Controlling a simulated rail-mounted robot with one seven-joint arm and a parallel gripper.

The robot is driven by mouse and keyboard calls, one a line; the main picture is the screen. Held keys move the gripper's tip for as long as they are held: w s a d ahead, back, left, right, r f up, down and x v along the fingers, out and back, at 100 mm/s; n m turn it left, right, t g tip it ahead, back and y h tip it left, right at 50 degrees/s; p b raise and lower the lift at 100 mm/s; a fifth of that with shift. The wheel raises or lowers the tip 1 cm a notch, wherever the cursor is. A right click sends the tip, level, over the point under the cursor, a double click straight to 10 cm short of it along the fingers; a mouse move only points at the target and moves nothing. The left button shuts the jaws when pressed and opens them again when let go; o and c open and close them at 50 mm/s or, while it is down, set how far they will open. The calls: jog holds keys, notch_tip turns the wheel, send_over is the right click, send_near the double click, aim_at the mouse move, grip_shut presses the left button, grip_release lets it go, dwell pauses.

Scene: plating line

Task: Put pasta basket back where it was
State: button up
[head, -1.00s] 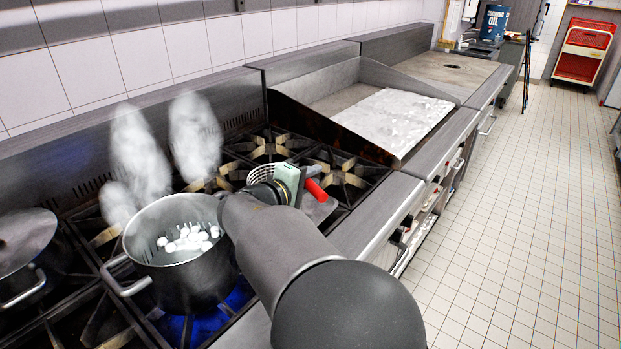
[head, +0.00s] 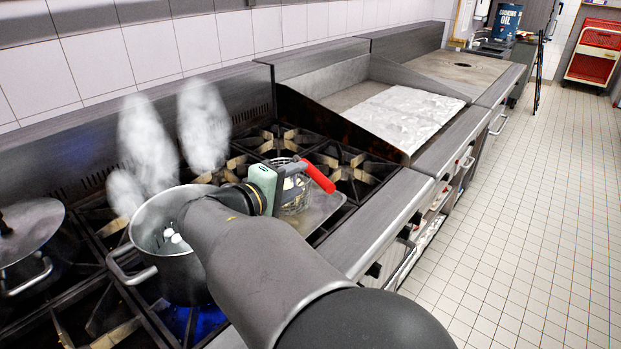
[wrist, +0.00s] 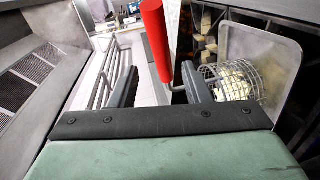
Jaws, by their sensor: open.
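The wire pasta basket (head: 294,197) has a red handle (head: 319,176) and sits on a metal tray (head: 325,208) on the stove, right of the pot. In the wrist view the basket (wrist: 236,80) holds pale pasta, and its red handle (wrist: 156,38) rises just beyond my fingers, in line with the gap between them. My gripper (wrist: 158,88) is open with nothing clamped between its fingers. In the head view my arm hides part of the basket and of the pot (head: 165,262).
The steaming pot on a blue flame holds white pieces. Another pot with a lid (head: 30,232) stands at the left. Empty burner grates (head: 345,165) lie behind the tray. A griddle (head: 408,112) with a white covering is farther right. The tiled floor (head: 520,230) is clear.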

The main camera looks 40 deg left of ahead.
jog(key=shift+s+r, duration=0.15)
jog(key=shift+s, duration=0.75)
jog(key=shift+s+r, duration=0.15)
jog(key=shift+s, duration=0.7)
jog(key=w+d+f+m+g+h, duration=0.25)
jog(key=w+d, duration=0.35)
jog(key=d, duration=0.4)
jog(key=w+d+f+m+g+h, duration=0.1)
jog(key=w+d+m+g+h, duration=0.3)
jog(key=d, duration=0.6)
jog(key=w+d+f+g, duration=0.1)
jog(key=d+f+g, duration=0.1)
jog(key=d, duration=0.6)
jog(key=d+f+g, duration=0.2)
jog(key=d, duration=0.7)
jog(key=s+d+f+m+g+y, duration=0.2)
jog(key=s+d+f+m+y, duration=0.1)
jog(key=s+d, duration=0.5)
jog(key=s+d+f+m+g+y, duration=0.3)
jog(key=s+d+f+m, duration=0.2)
jog(key=s+d+m, duration=0.2)
jog(key=shift+s+d, duration=1.05)
jog(key=shift+d, duration=0.15)
jog(key=shift+o, duration=0.4)
jog(key=shift+m, duration=0.25)
